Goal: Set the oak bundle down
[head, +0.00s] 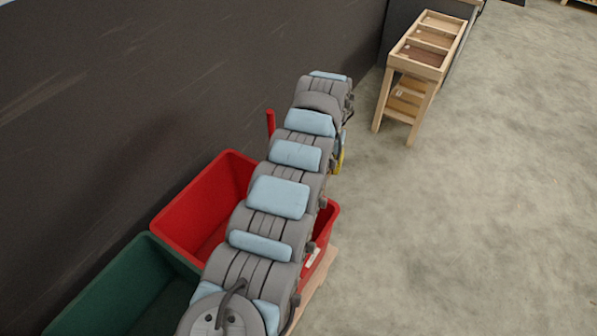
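I cannot make out an oak bundle in the head view. My grey arm with light blue pads runs from the bottom middle up to the centre top, and it hides part of what lies behind it. The fingers of my gripper do not show, so what they hold cannot be seen.
A red bin (190,217) and a green bin (105,285) stand at the lower left beside the dark wall (150,90). My arm crosses the red bin. A wooden stand (424,70) with a compartmented top and a lower shelf stands at the upper right. The grey floor (480,220) at right is clear.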

